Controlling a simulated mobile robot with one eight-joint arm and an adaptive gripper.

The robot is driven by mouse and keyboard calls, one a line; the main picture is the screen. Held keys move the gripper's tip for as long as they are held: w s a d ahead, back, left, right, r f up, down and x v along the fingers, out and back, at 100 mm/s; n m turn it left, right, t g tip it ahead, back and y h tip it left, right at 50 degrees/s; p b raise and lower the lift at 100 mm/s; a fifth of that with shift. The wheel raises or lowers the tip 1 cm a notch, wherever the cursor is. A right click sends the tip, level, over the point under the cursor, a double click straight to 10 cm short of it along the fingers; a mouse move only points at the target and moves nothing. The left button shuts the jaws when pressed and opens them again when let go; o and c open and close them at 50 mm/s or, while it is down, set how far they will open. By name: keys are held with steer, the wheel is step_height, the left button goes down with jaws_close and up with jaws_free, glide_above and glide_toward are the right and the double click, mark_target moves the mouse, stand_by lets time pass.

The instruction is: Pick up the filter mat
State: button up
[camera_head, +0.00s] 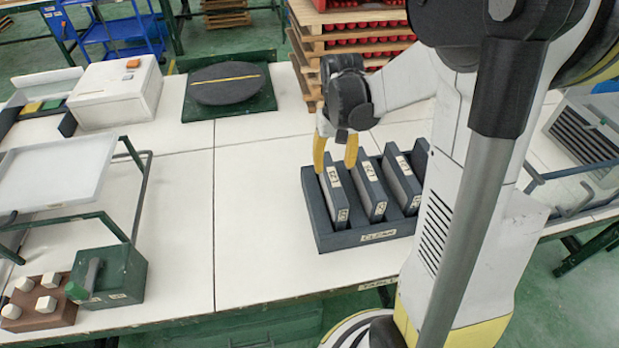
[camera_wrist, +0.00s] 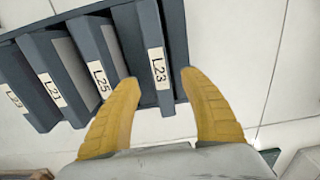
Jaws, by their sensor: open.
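Several dark grey slabs that look like the filter mats stand upright in a dark rack (camera_head: 345,241) labelled "CLEAN" on the white table. The leftmost mat, L23 (camera_head: 341,207), also shows in the wrist view (camera_wrist: 155,35). Beside it stands mat L25 (camera_head: 377,203), also in the wrist view (camera_wrist: 112,52). My gripper (camera_head: 335,160) is open with its yellow fingers pointing down at the L23 end of the rack. In the wrist view my gripper (camera_wrist: 160,82) has one fingertip on each side of L23. Whether they touch it I cannot tell.
Mat L21 (camera_wrist: 45,65) and another stand further along the rack. A round dark disc on a green base (camera_head: 228,105), a white box (camera_head: 118,95), a tray on a frame (camera_head: 55,170) and a green box (camera_head: 110,275) are to the left. The middle table is clear.

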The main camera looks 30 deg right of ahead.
mark_target(335, 176)
steer(key=f, duration=0.1)
steer(key=f+b, duration=0.1)
steer(key=f, duration=0.2)
steer(key=shift+s+d+f, duration=0.15)
steer(key=shift+s+d, duration=0.05)
steer(key=shift+s, duration=0.1)
steer(key=f+b, duration=0.1)
steer(key=f, duration=0.1)
steer(key=f+b, duration=0.2)
steer(key=f, duration=0.1)
steer(key=shift+a+f, duration=0.25)
steer(key=shift+f, duration=0.05)
steer(key=shift+r, duration=0.1)
steer(key=c, duration=1.1)
